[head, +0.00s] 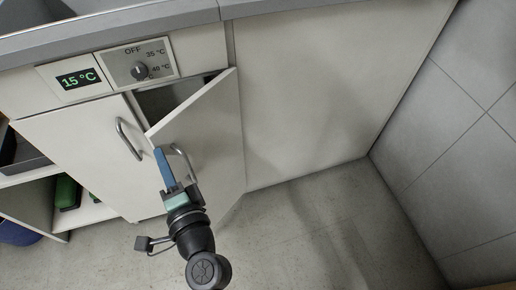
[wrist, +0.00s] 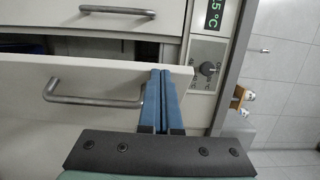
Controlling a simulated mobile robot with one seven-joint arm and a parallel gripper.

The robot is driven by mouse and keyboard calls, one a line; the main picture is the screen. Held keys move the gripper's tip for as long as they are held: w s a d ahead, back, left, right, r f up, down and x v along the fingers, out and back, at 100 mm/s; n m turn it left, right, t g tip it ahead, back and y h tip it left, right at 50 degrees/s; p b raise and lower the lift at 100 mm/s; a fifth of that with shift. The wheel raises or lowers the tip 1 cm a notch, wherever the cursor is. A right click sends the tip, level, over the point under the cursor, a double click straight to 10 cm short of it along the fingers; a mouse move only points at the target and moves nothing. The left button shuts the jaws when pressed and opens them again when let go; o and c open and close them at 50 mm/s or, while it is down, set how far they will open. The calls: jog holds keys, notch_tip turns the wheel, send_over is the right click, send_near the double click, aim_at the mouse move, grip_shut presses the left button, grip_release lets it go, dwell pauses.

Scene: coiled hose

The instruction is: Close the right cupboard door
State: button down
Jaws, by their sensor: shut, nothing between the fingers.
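The right cupboard door (head: 215,135) stands partly open in the head view, swung out from the cabinet with a dark gap behind its top edge. Its metal bar handle (head: 184,158) is beside my fingers. My gripper (head: 162,160) is shut and empty, with its blue fingers in front of the door near the handle. In the wrist view the shut fingers (wrist: 161,88) overlap the door (wrist: 50,80), close to one end of the handle (wrist: 90,97). I cannot tell whether they touch the door. The left door (head: 85,150) is shut.
A control panel with a knob (head: 139,70) and a 15 °C display (head: 79,79) sits above the doors. The countertop edge (head: 280,6) runs along the top. Open shelves (head: 85,213) are at the left, a tiled wall (head: 460,130) at the right. The floor (head: 310,225) at the right is clear.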

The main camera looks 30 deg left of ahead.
jog(key=shift+w+a+p, duration=0.25)
jog(key=shift+w+a, duration=0.25)
jog(key=shift+a, duration=1.6)
jog(key=shift+w+a+p, duration=0.2)
jog(key=shift+w+a, duration=0.25)
jog(key=shift+a, duration=1.6)
jog(key=shift+w+a+p, duration=0.25)
jog(key=shift+w+a, duration=0.25)
jog(key=shift+a, duration=1.6)
